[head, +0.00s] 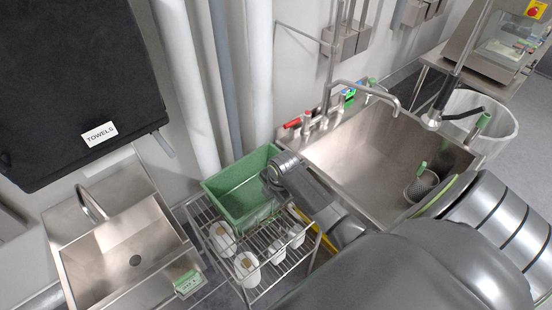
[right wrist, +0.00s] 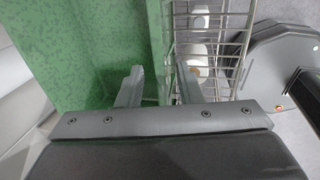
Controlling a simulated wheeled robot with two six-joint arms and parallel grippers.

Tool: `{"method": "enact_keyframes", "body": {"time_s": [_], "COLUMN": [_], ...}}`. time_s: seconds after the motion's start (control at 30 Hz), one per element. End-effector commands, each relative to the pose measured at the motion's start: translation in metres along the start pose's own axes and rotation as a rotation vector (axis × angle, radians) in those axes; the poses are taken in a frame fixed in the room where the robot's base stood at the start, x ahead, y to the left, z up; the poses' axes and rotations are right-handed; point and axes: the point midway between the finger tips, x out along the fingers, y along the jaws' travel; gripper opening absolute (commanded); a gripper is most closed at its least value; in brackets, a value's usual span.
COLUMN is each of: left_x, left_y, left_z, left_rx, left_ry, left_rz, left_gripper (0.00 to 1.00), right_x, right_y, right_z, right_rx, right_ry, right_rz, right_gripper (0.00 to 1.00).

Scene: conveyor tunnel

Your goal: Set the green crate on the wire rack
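The green crate (head: 225,193) is open-topped and appears to rest on the back part of the wire rack (head: 272,265). My right gripper (head: 270,181) is at the crate's right side in the head view. In the right wrist view, the fingers (right wrist: 158,88) stand apart on either side of the green crate wall (right wrist: 155,40), one inside and one outside. Small gaps seem to show beside the wall, so the fingers look open. The rack's wires (right wrist: 228,50) show right of the crate. The crate's underside is hidden. My left gripper is not in view.
A small sink (head: 130,255) lies left and a large sink (head: 380,160) right. White pipes (head: 258,70) rise behind. A black towel cabinet (head: 70,80) is at upper left.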

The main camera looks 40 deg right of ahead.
Motion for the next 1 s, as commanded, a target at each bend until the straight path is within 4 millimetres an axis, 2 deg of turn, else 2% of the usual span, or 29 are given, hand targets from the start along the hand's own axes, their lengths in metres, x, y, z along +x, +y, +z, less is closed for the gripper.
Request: {"method": "enact_keyframes", "body": {"time_s": [0.4, 0.6, 0.77, 1.0], "left_x": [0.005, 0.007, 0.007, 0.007], "left_y": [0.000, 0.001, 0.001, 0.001], "left_z": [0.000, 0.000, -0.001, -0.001], "left_rx": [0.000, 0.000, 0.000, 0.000], "left_ry": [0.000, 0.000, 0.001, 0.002], "left_rz": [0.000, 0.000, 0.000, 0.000], "left_gripper": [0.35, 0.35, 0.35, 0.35], "right_x": [-0.072, -0.098, -0.106, -0.108], "right_y": [0.001, 0.001, 0.000, 0.000], "right_z": [0.001, 0.001, 0.000, 0.000], "right_rx": [-0.003, -0.001, -0.001, -0.001], "right_ry": [-0.002, -0.001, -0.001, 0.000], "right_rz": [0.005, 0.003, 0.001, 0.000], "right_gripper": [0.33, 0.33, 0.33, 0.33]}}
